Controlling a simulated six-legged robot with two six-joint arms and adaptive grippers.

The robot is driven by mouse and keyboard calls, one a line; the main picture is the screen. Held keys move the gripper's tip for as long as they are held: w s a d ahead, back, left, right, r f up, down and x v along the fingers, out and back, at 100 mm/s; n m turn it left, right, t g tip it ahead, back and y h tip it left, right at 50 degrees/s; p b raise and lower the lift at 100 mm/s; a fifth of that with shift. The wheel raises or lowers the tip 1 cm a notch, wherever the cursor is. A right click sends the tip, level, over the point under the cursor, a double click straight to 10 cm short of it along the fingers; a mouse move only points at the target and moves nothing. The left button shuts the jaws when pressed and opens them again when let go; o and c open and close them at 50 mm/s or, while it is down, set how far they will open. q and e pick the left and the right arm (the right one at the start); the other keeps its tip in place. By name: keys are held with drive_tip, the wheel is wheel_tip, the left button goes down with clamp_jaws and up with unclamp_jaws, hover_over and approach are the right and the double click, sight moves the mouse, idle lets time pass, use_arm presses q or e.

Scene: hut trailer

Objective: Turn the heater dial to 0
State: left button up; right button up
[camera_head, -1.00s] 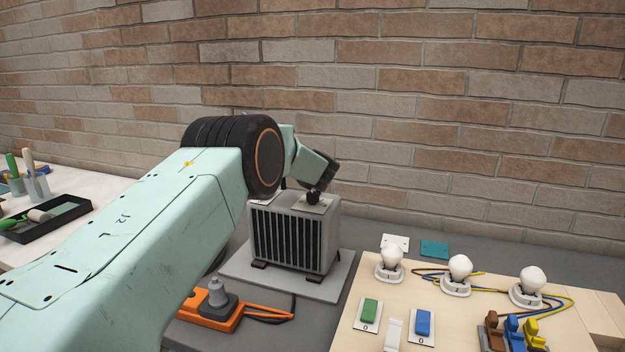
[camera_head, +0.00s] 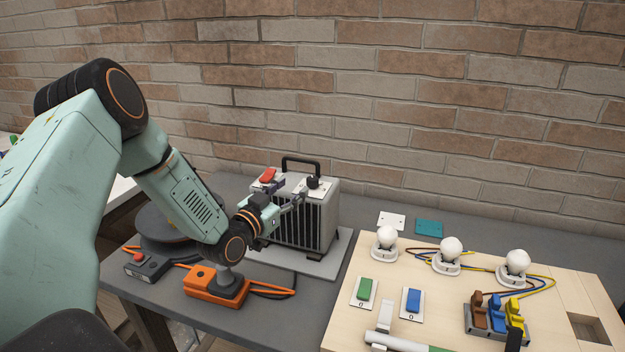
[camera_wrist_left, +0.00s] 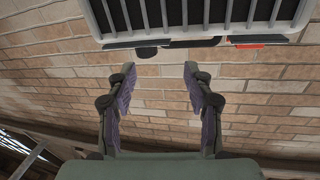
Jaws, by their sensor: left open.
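The grey heater (camera_head: 292,230) stands on a grey slab on the bench, its slatted front turned to me. Its black dial (camera_head: 313,183) sits on a white plate at the right of its top; the setting is too small to read. My left gripper (camera_head: 284,195) is open and empty at the heater's upper front edge, left of the dial and close to it. In the left wrist view the picture is upside down: the fingers (camera_wrist_left: 157,75) are spread, with the dark dial (camera_wrist_left: 146,53) ahead between them, apart from both.
A red switch (camera_head: 268,174) and a black handle (camera_head: 301,160) are on the heater's top. An orange power strip (camera_head: 215,290) with a plug lies in front. A wooden board (camera_head: 345,325) with bulbs and switches is at the right. The brick wall is behind.

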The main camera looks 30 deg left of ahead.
sight(309, 184)
use_arm(q)
drive_tip(key=shift+n+h, duration=0.3)
drive_tip(key=shift+h, duration=0.2)
drive_tip(key=shift+w+d+f, duration=0.1)
drive_tip(key=shift+w+d, duration=0.15)
drive_tip(key=shift+w, duration=1.05)
drive_tip(key=shift+w+d+f, duration=0.15)
drive_tip(key=shift+w+d, duration=0.15)
drive_tip(key=shift+w, duration=1.05)
drive_tip(key=shift+w+d+f, duration=0.1)
drive_tip(key=shift+w+d, duration=0.15)
drive_tip(key=shift+w, duration=1.05)
drive_tip(key=shift+c, duration=0.4)
clamp_jaws()
